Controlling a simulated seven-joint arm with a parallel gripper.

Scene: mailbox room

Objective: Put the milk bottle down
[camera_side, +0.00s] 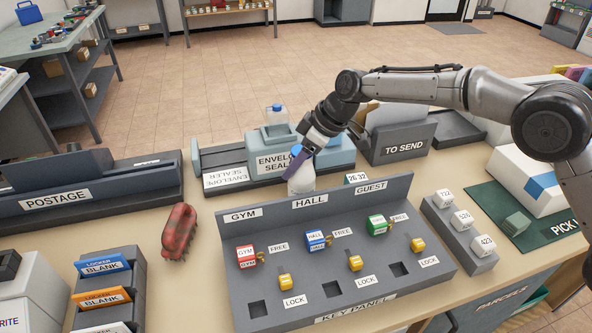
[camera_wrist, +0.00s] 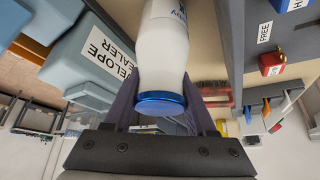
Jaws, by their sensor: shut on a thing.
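The milk bottle (camera_side: 301,182) is white, and its lower part shows in the side view between the envelope sealer and the key panel. In the wrist view the bottle (camera_wrist: 163,52) has a blue cap (camera_wrist: 160,103) and faint blue lettering. My gripper (camera_side: 298,163) is shut on the bottle near its cap end, with a finger on each side of it in the wrist view (camera_wrist: 163,100). The key panel's back edge hides the bottle's base in the side view, so I cannot tell whether it touches the table.
The grey key panel (camera_side: 338,285) with keys and locks stands directly in front. The blue-grey envelope sealer (camera_side: 337,155), topped by a clear blue-capped container (camera_side: 277,114), is close behind. A red brush-like object (camera_side: 179,232) lies left, with bare table (camera_side: 207,200) around it.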

